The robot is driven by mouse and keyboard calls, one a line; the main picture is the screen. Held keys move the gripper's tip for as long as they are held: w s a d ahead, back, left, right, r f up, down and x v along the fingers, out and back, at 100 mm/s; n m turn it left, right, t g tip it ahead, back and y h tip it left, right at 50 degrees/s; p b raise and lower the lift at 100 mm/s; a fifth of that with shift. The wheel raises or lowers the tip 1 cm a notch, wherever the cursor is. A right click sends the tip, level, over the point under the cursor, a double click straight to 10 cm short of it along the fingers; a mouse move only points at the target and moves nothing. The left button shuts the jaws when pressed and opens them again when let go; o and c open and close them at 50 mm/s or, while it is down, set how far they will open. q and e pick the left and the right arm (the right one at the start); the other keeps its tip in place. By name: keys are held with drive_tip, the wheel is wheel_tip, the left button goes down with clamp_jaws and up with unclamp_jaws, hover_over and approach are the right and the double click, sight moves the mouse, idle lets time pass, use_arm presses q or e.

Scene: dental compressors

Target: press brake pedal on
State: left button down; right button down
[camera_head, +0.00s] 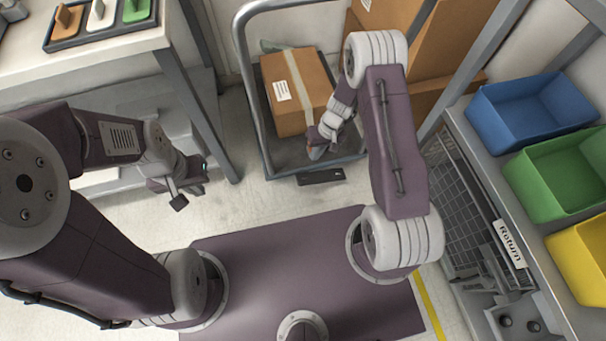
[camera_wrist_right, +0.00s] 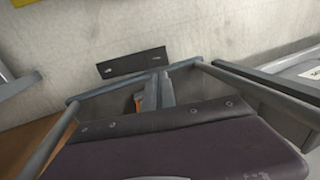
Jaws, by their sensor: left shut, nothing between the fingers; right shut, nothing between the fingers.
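The brake pedal (camera_head: 320,177) is a flat black plate at the near edge of the grey cart (camera_head: 268,150), low over the floor. It also shows as a dark plate (camera_wrist_right: 131,63) beyond the cart's edge in the right wrist view. My right gripper (camera_head: 316,152) is shut and empty, above the cart's near edge, on the cart side of the pedal. In the wrist view its fingers (camera_wrist_right: 158,92) point toward the pedal and look apart from it; the exact height gap cannot be told. My left gripper (camera_head: 180,201) is shut and empty, left of the cart.
A taped cardboard box (camera_head: 296,92) stands on the cart close to my right gripper. A workbench (camera_head: 130,45) is at the left. A shelf with blue (camera_head: 530,112), green (camera_head: 560,175) and yellow (camera_head: 585,255) bins is at the right. Floor before the pedal is clear.

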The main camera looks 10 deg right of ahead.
sight(303, 178)
use_arm(q)
drive_tip(key=shift+w+d+f, duration=0.1)
drive_tip(key=shift+f, duration=0.4)
use_arm(e)
drive_tip(key=shift+w+f, duration=0.2)
drive_tip(key=shift+f, duration=0.35)
drive_tip(key=shift+w+f, duration=0.2)
drive_tip(key=shift+f, duration=0.3)
